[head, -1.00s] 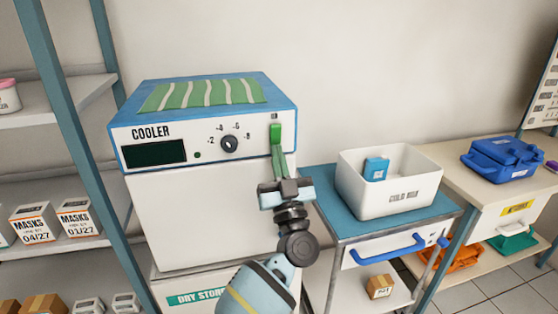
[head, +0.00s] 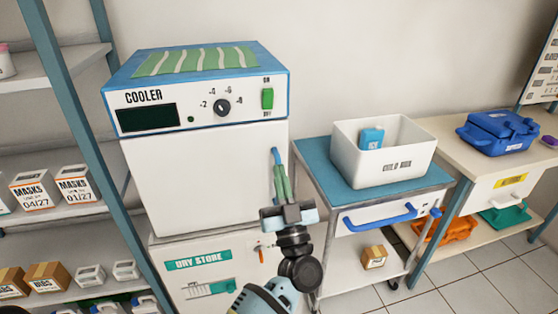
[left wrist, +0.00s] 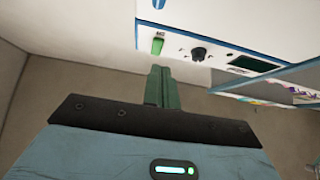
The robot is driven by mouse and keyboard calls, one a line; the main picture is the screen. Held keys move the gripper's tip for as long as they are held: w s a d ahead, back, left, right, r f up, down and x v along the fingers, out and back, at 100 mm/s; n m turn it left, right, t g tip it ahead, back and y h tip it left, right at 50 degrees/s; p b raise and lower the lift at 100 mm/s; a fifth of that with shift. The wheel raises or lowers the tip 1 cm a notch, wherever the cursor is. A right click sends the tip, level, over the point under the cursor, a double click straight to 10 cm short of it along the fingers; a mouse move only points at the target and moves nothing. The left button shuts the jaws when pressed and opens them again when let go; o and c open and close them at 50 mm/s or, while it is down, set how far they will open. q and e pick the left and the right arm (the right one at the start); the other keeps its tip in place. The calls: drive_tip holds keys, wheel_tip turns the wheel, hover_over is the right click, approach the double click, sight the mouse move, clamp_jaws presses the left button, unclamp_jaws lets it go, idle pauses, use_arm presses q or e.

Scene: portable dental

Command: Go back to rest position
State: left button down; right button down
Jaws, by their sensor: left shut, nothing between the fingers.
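My left gripper (head: 281,182) is in front of the right side of the cooler's door, below the green switch. Its green fingers are together and hold nothing. The cooler (head: 200,175) is a white box with a blue top edge, a dark display and a round knob (head: 222,107). Its green switch (head: 267,98) is at the right of the panel between small marks. In the left wrist view the shut fingers (left wrist: 160,88) point up toward the panel, apart from the green switch (left wrist: 157,46). My right gripper does not show.
A trolley (head: 318,160) with a white cold box (head: 375,165) stands right of the cooler. A counter with a blue case (head: 497,133) is further right. Shelves with mask boxes (head: 76,183) stand at the left. Tiled floor shows at the lower right.

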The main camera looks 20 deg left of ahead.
use_arm(q)
drive_tip(key=shift+s+d+f, duration=0.1)
drive_tip(key=shift+s+f, duration=0.1)
drive_tip(key=shift+f, duration=0.25)
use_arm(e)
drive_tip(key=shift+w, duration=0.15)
